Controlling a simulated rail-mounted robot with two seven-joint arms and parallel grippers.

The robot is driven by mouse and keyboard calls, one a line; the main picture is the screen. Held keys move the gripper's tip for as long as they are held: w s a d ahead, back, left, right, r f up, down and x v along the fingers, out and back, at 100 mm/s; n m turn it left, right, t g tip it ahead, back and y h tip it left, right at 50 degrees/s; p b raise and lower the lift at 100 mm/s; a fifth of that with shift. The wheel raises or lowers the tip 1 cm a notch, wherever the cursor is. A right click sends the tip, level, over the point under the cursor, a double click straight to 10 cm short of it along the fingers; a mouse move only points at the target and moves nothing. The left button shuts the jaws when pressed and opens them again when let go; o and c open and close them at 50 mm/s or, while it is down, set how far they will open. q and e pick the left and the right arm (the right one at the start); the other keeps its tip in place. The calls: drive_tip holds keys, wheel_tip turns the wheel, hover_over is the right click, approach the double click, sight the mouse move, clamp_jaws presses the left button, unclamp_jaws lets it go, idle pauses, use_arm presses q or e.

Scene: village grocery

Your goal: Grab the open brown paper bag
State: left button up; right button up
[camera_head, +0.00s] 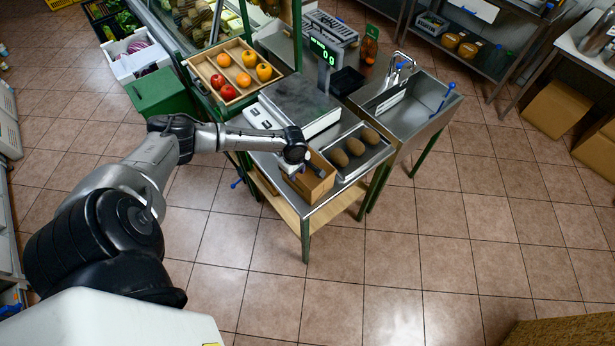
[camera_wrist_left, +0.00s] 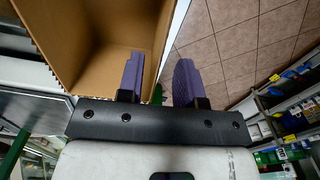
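The open brown paper bag (camera_head: 318,186) stands at the front corner of the metal counter, boxy and open at the top. In the left wrist view the bag (camera_wrist_left: 95,50) shows its hollow inside and a jagged cut rim. My left gripper (camera_head: 297,170) is at the bag's top in the head view. In the left wrist view the two purple fingers of the left gripper (camera_wrist_left: 159,80) are apart. One finger lies over the bag's opening and the other outside, with the bag's side wall between them. Whether either touches the wall I cannot tell. My right gripper is not in view.
A scale (camera_head: 300,105) and a metal tray (camera_head: 342,165) with several brown potato-like items stand beside the bag. A wooden tray of tomatoes and peppers (camera_head: 205,73) is behind, and a sink (camera_head: 410,100) is to the right. The tiled floor in front is clear.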

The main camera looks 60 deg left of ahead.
use_arm(q)
drive_tip(key=f, duration=0.5)
drive_tip(key=shift+a+f, duration=0.1)
drive_tip(key=shift+a, duration=0.1)
drive_tip(key=shift+s, duration=0.1)
clamp_jaws()
idle(0.3)
